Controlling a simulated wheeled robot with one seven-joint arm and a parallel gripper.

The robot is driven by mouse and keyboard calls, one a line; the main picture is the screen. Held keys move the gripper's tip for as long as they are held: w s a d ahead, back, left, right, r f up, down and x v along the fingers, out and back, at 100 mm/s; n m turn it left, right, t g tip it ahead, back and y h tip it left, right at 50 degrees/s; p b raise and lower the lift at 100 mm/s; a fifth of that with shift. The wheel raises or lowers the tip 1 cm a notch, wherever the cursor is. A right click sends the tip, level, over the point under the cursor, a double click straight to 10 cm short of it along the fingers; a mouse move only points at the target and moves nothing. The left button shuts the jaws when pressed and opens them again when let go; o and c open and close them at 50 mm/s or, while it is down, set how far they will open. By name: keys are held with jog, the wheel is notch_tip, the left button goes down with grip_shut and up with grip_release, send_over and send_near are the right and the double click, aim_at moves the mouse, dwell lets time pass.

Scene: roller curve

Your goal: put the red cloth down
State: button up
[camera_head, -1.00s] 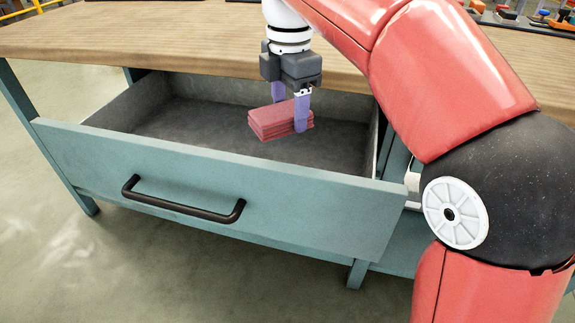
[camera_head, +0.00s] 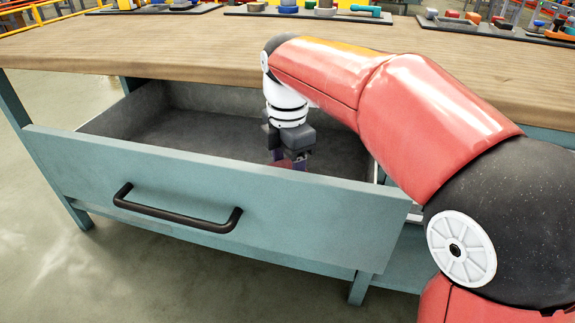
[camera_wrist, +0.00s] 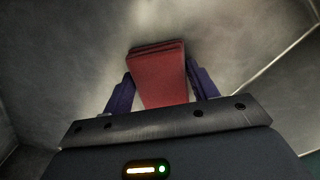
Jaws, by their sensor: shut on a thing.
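The red cloth (camera_wrist: 160,75) is a folded stack between the two purple fingers of my gripper (camera_wrist: 162,88) in the wrist view. My gripper is shut on it. In the head view my gripper (camera_head: 288,160) is down inside the open grey drawer (camera_head: 200,125), towards its right half. Only a small bit of the red cloth (camera_head: 294,165) shows there; the teal drawer front (camera_head: 220,195) hides the rest. I cannot tell whether the cloth touches the drawer floor.
The wooden bench top (camera_head: 180,45) overhangs the back of the drawer. Black trays with small coloured items (camera_head: 310,12) stand along its far edge. A black handle (camera_head: 175,210) is on the drawer front. The left part of the drawer is empty.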

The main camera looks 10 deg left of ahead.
jog(key=shift+f, duration=0.1)
jog(key=o, duration=0.9)
notch_tip(320, 180, up, 12)
jog(key=p, duration=0.3)
jog(key=shift+d, duration=0.1)
